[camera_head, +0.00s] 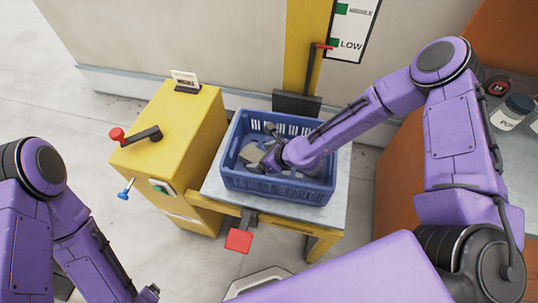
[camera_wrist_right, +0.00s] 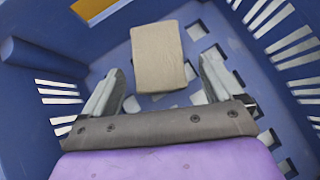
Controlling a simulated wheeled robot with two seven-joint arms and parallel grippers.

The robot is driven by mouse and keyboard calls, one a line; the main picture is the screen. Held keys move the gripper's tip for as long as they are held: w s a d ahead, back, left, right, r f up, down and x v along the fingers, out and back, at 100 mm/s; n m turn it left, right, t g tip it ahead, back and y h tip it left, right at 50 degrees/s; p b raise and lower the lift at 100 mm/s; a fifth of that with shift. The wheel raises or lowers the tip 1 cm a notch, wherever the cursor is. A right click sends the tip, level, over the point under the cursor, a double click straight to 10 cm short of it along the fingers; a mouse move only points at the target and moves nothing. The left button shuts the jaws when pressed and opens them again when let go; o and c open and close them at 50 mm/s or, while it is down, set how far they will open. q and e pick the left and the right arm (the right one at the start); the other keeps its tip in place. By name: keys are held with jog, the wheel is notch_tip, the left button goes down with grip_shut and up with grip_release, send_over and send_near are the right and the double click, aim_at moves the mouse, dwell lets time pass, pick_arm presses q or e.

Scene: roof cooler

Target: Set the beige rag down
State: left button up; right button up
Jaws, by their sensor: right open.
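The beige rag (camera_wrist_right: 158,56) is a folded rectangular block lying on the bottom of the blue crate (camera_wrist_right: 45,125), as the right wrist view shows. In the head view the rag (camera_head: 252,153) is partly hidden by my right gripper. My right gripper (camera_wrist_right: 157,85) is open, with its fingers inside the crate. The rag lies just beyond and between the fingertips, and no grip on it shows. In the head view my right gripper (camera_head: 262,158) reaches down into the crate (camera_head: 275,186). My left arm is at the lower left, and its fingers cannot be made out.
The crate stands on a grey table (camera_head: 325,212) beside a yellow cabinet (camera_head: 180,140) with a red-knobbed lever (camera_head: 118,134). A red pedal (camera_head: 239,240) sticks out below. A wall lever (camera_head: 312,75) stands behind the crate. Jars (camera_head: 511,112) stand on the right.

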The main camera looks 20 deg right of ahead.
jog(key=p+v, duration=0.1)
jog(key=v, duration=1)
jog(key=shift+s, duration=0.15)
